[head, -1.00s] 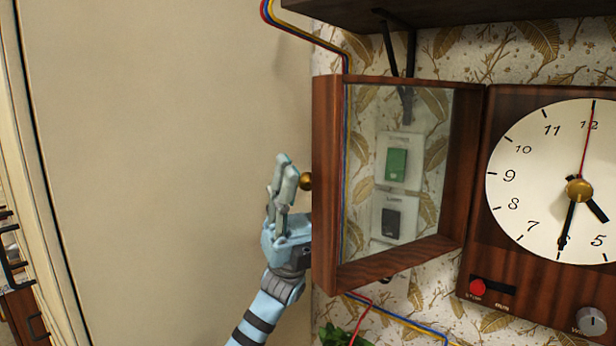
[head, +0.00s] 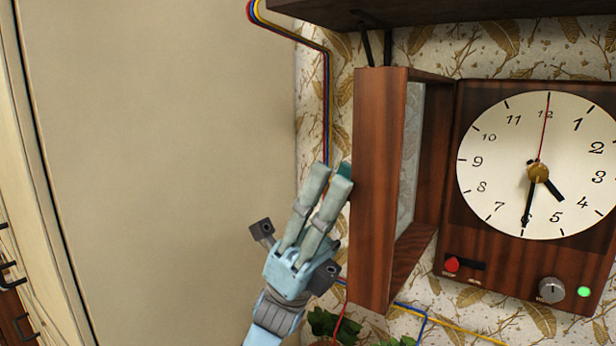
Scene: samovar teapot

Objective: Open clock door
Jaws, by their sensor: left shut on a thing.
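The wall clock (head: 538,165) has a white dial and a brown wooden case. Its wooden, glazed door (head: 377,190) hangs open on the left side of the case, standing out from the wall and seen nearly edge-on. My left gripper (head: 334,180) is at the outer left side of the door, its fingers pointing up and closed together beside the frame. It is shut on the door's knob, which the fingers hide. My right gripper is not in view.
A dark shelf (head: 420,8) with brackets is above the door. Coloured wires (head: 327,110) run down the wall. The clock case has a red button (head: 452,264), a knob (head: 551,290) and a lit green lamp (head: 584,292). A leafy plant (head: 325,325) is below.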

